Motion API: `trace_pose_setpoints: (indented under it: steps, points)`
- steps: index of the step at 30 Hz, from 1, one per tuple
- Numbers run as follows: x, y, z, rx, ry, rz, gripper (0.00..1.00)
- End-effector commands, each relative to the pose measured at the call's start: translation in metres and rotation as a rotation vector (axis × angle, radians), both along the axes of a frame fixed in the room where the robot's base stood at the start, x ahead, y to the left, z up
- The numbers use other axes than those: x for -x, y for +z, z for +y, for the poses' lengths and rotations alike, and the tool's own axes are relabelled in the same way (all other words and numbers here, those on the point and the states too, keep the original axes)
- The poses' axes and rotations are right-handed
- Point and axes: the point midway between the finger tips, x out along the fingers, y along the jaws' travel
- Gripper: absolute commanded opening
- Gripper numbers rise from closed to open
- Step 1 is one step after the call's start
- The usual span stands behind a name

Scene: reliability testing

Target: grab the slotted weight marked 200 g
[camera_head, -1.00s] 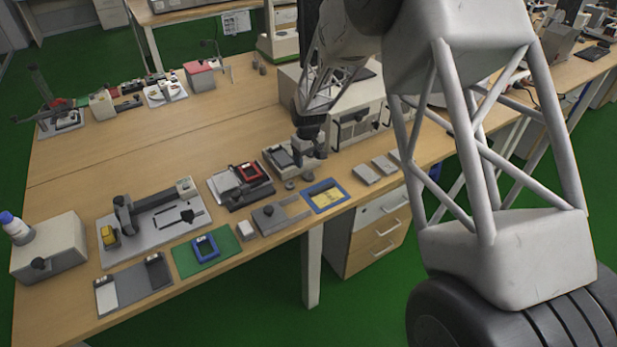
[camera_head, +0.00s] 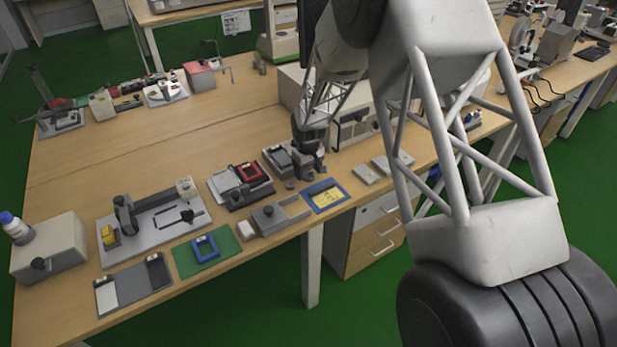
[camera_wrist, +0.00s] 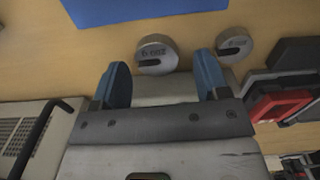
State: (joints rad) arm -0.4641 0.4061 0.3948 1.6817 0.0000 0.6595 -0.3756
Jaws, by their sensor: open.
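Two grey slotted weights lie on the wooden bench. In the wrist view, the weight whose upside-down marking looks like 200 g (camera_wrist: 157,53) is just beyond the gap between my fingertips. The other weight (camera_wrist: 235,44) lies to its right, past the right fingertip; its marking is hard to read. My gripper (camera_wrist: 161,74) is open, with blue fingers apart and nothing between them. In the head view, my gripper (camera_head: 312,168) points down over the bench close to the weights, and the left weight (camera_head: 290,185) shows beside it.
A blue-framed tray with a yellow sheet (camera_head: 325,196) lies near the weights. A red frame on a dark stand (camera_head: 248,172) is to the left, and a grey fixture (camera_head: 280,214) is in front. A large pale box (camera_head: 350,130) stands behind my gripper.

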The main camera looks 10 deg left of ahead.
Motion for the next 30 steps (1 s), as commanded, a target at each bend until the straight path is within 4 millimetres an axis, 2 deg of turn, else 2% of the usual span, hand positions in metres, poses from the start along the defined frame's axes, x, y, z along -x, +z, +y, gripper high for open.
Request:
trace_pose_setpoints:
  steps: [6,23,30]
  points:
    - [0.0,-0.016,0.0,0.0,0.0,0.0,0.68]
    - [0.0,-0.017,0.0,-0.001,0.0,-0.001,0.68]
    - [0.0,-0.017,0.0,-0.001,0.0,-0.001,0.33]
